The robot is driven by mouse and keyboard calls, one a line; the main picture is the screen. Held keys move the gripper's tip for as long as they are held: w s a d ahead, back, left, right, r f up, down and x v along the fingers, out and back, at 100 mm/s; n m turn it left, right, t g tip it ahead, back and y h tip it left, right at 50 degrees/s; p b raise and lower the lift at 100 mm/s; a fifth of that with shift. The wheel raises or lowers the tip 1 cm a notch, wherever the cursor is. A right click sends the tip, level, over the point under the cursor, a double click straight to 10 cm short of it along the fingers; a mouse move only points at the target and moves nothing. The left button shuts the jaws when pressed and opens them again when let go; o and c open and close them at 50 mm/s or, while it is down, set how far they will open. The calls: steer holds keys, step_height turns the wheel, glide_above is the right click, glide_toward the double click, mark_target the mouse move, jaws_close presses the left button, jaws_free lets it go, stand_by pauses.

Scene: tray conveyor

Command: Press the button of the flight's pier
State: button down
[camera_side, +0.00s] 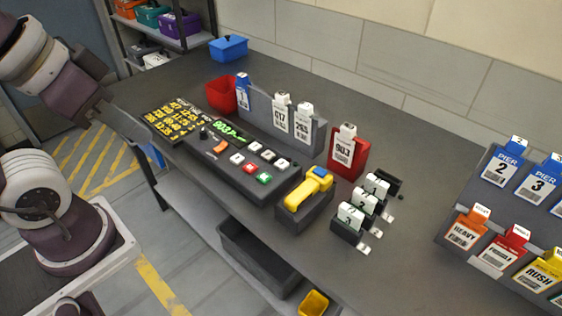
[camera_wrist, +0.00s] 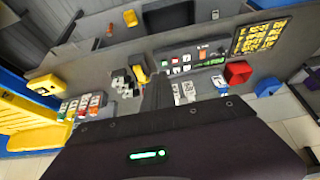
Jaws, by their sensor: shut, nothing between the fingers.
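The dark button console (camera_side: 215,160) stands on the grey bench. It carries several white buttons (camera_side: 254,146), a red button (camera_side: 249,169), a green button (camera_side: 264,179) and an orange one (camera_side: 220,147). Its green display (camera_side: 229,129) seems to start with 903. A flight board with yellow text (camera_side: 172,119) lies at its left; its rows are too small to read surely. The console also shows in the wrist view (camera_wrist: 193,56). My gripper (camera_wrist: 156,94) is shut and empty, apart from the console, in the wrist view; its tips are not in the side view.
A yellow scanner (camera_side: 309,190) sits in a dark holder right of the console. A red holder (camera_side: 345,163) with a tag reading about 903 and a grey rack (camera_side: 278,127) of tags stand behind. Numbered clips (camera_side: 364,205) stand farther right.

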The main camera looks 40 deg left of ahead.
stand_by(0.7)
steer(key=m+t+y, duration=0.1)
steer(key=m+t, duration=0.3)
steer(key=m, duration=0.4)
glide_above(253, 148)
step_height(253, 148, down, 16)
steer(key=shift+r, duration=0.1)
steer(key=shift+f, duration=4.4)
steer(key=shift+s+f, duration=0.1)
steer(key=shift+f, duration=0.05)
steer(key=shift+f, duration=0.25)
